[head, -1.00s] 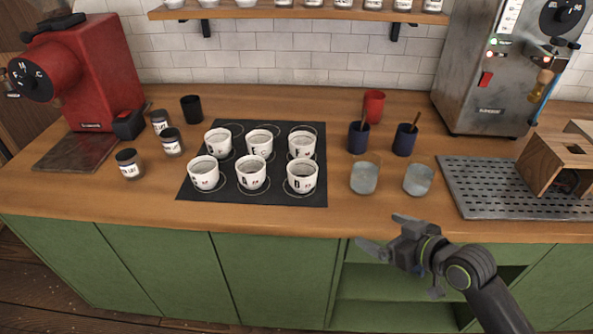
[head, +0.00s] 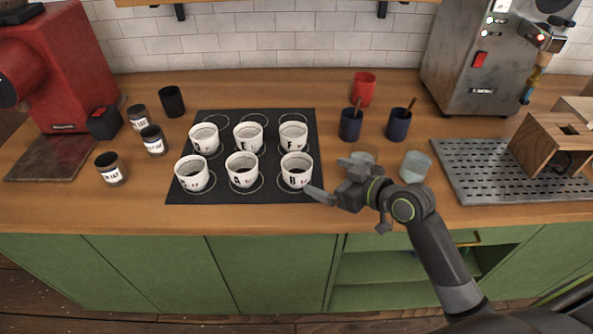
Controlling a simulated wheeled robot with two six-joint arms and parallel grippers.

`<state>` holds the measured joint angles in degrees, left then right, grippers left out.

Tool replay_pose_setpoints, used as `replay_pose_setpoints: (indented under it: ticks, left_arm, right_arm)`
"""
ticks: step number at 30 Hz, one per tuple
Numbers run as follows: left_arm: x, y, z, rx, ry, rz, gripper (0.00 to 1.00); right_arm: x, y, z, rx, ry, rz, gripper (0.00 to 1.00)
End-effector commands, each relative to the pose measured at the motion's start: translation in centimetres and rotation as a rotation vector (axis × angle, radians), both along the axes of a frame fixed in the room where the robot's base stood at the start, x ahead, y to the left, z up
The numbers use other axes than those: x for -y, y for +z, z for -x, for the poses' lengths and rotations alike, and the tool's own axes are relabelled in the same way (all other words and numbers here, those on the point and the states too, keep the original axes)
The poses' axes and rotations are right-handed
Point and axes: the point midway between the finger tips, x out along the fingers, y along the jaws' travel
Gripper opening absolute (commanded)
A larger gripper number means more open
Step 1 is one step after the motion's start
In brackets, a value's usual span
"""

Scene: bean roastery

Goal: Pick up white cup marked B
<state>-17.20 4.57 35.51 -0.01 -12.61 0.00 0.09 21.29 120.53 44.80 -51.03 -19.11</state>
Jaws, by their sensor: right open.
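The white cup marked B (head: 296,171) stands upright at the front right of several white cups on a black mat (head: 230,196). It holds something dark. Cup A (head: 243,170) stands to its left and cup F (head: 292,136) behind it. My right gripper (head: 330,178) is open and empty, just right of cup B near the mat's right edge. One finger reaches toward the cup's lower right side; I cannot tell whether it touches. My left gripper is out of view.
A clear glass (head: 363,154) is partly hidden behind my right gripper; another glass (head: 415,167) stands to its right. Two dark blue cups (head: 350,125) and a red cup (head: 363,90) stand behind. Labelled jars (head: 111,169) stand left of the mat.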

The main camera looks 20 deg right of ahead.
Motion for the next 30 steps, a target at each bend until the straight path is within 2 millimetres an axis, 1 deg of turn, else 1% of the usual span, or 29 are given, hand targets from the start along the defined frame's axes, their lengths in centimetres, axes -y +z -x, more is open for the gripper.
replay_pose_setpoints:
  ticks: [3,6,9,17,23,27,30]
  left_arm:
    - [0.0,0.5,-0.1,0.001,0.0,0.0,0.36]
    - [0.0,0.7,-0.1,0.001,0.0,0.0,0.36]
    - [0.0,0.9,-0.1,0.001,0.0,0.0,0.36]
    - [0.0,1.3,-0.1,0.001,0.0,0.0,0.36]
    - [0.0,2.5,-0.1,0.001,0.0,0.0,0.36]
    - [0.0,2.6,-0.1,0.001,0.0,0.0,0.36]
    - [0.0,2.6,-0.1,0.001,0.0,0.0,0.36]
  right_arm:
    - [-1.1,-0.5,-1.9,-0.001,0.0,-0.007,0.96]
    - [-1.9,-1.1,-3.3,-0.001,0.001,-0.005,0.96]
    - [-2.4,-1.6,-4.2,-0.001,0.0,-0.002,0.96]
    - [-3.1,-2.0,-5.3,-0.001,0.0,-0.002,0.96]
    - [-4.5,-2.4,-7.4,-0.002,0.001,-0.003,0.96]
    - [-5.1,-3.1,-8.6,-0.001,0.0,-0.002,0.96]
    - [-5.3,-3.4,-9.0,0.0,0.0,-0.001,0.96]
